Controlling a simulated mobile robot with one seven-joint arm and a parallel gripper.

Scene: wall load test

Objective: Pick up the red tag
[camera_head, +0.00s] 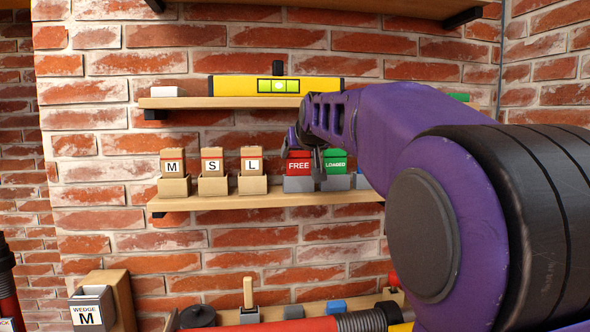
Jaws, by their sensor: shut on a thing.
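The red tag (298,166), marked FREE, stands upright at the grey holder (297,184) on the middle shelf. A green tag (335,163), marked LOADED, stands right beside it on the right. My gripper (304,153) is at the top of the red tag and is shut on it. The gripper's fingers partly cover the tag's upper right edge. From this view I cannot tell whether the tag's lower edge is still inside the holder.
Tan boxes marked M (173,175), S (212,172) and L (252,171) stand left on the same shelf. A yellow spirit level (240,86) lies on the shelf above. Several tools and blocks line the lower shelf. My purple arm hides the right side.

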